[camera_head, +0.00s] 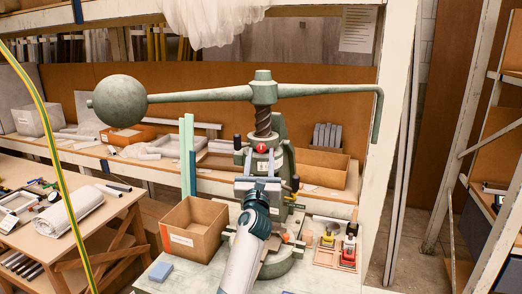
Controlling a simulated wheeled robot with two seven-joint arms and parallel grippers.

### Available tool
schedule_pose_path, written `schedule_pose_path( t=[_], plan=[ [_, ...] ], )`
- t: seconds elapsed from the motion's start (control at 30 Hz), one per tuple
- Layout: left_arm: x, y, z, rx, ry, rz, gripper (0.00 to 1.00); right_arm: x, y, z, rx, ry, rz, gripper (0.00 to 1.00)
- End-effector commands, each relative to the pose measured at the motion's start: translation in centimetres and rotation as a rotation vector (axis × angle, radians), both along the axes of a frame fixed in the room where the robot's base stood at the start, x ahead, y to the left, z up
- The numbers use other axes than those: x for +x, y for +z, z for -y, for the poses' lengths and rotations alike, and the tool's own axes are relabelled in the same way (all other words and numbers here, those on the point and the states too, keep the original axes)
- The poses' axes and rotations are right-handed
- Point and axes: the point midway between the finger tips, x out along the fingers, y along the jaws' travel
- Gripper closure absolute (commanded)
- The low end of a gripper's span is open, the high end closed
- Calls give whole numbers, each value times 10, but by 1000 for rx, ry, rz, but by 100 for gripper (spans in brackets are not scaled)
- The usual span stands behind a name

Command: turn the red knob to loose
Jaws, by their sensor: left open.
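The green fly press (263,92) stands on the bench, with a screw, a long lever arm and a ball weight (120,100) on the left end. The small round red knob (262,148) is on the front of the press, below the screw. My left gripper (260,166) is in front of the press, just below the red knob in the picture. Its two fingers are apart and nothing shows between them. I cannot tell how far it is from the knob in depth. The gripper and wrist hide the lower middle of the press. My right gripper is not in view.
A cardboard box (195,230) stands left of the press, and a blue block (160,271) lies before it. A wooden tray (335,257) with small red and yellow-topped items is at the right. A side table (85,235) holds tools and a rolled cloth.

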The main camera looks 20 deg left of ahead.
Motion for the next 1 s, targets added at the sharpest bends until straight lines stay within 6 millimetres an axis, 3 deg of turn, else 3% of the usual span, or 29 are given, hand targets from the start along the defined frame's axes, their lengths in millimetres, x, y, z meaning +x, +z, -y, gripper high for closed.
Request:
schedule_pose_path(
  t=[0.2, 0.57, 0.6, 0.77, 1.0],
  plan=[
    [17, 8, -4, -1, 1, 0, 58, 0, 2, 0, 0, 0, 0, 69],
    [21, 8, -5, 0, 0, 0, 58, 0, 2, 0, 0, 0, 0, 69],
    [21, 8, -5, 0, 0, 0, 60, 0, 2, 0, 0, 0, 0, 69],
    [21, 8, -5, 0, 0, 0, 98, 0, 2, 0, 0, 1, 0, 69],
    [20, 8, -4, -7, -1, 2, 98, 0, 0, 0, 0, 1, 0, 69]
  ],
)
